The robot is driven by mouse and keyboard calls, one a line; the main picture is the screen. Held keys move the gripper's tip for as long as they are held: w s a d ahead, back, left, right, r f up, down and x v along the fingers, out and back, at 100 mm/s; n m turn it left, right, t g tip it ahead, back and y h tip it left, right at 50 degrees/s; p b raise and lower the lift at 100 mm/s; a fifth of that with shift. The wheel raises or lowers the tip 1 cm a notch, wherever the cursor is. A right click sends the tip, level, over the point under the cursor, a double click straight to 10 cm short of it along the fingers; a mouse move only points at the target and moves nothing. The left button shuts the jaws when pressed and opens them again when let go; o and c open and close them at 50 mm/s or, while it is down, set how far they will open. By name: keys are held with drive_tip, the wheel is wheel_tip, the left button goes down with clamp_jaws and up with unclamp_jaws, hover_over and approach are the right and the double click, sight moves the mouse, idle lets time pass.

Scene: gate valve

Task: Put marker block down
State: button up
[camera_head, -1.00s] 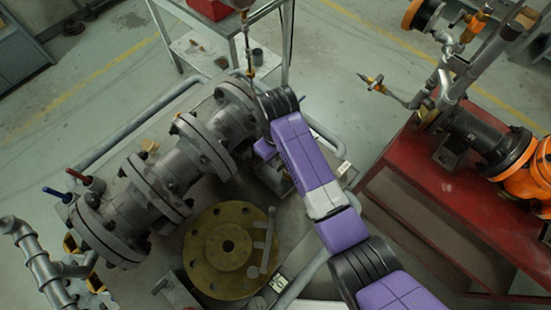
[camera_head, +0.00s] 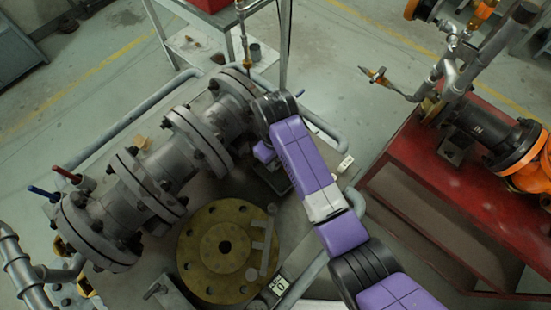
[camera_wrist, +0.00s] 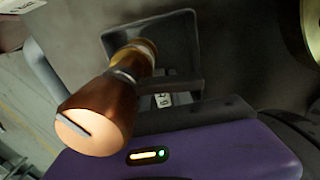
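I cannot identify the marker block with certainty. In the wrist view, a small pale tag with dark characters (camera_wrist: 163,99) shows beyond a dark frame-like shape, close to my gripper. A copper-brown, bottle-shaped piece with a slotted pale end (camera_wrist: 98,117) stands out in front of my gripper's purple body. In the head view, my gripper (camera_head: 265,152) is low beside the right end of the grey flanged valve body (camera_head: 177,163). My arm hides most of it.
A round brass-coloured flange (camera_head: 208,269) lies on the bench in front of the valve. A pale label (camera_head: 345,164) sits by the bench's right rail; another (camera_head: 278,285) is near the flange. A red stand (camera_head: 430,205) with an orange-banded pipe is on the right. Open floor lies beyond.

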wheel_tip(320, 180, up, 12)
drive_tip(key=p, duration=0.2)
idle(0.5)
drive_tip(key=shift+w+r, duration=0.1)
idle(0.6)
